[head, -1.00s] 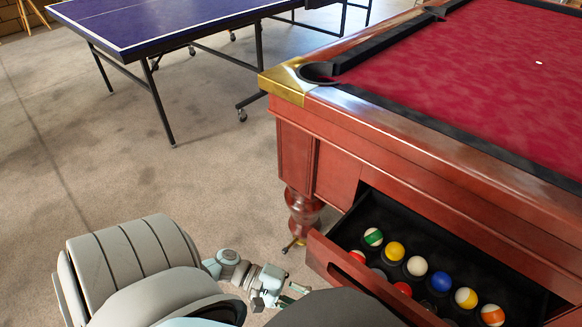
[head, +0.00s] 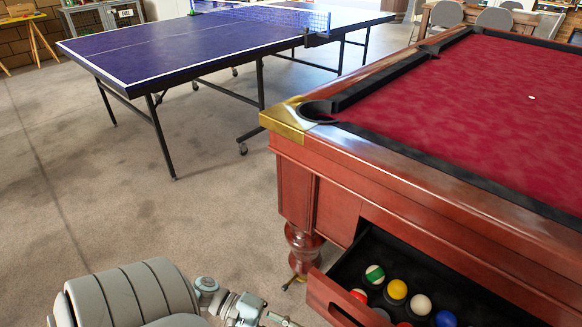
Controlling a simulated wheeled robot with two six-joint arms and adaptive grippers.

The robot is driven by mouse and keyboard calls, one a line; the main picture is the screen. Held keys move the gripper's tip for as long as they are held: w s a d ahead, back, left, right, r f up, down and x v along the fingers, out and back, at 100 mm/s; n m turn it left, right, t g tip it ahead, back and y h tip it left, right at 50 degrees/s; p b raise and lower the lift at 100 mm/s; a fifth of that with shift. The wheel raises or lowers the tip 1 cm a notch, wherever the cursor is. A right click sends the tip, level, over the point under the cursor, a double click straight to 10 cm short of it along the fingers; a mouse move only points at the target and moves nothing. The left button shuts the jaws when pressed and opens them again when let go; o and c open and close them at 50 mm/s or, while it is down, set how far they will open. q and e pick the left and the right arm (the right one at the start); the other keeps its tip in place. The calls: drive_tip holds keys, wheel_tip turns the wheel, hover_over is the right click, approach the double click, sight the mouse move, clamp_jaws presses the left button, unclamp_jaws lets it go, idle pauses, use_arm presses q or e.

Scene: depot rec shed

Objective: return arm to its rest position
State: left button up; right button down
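My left arm comes in from the bottom left. My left gripper (head: 277,319) is at the bottom edge, just left of the open drawer (head: 330,298) of the pool table (head: 345,175). It is partly cut off by the picture's edge, and I cannot tell whether its fingers are open or shut. My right gripper is not in view.
A blue table-tennis table (head: 200,50) stands behind. The concrete floor (head: 110,210) at left is clear.

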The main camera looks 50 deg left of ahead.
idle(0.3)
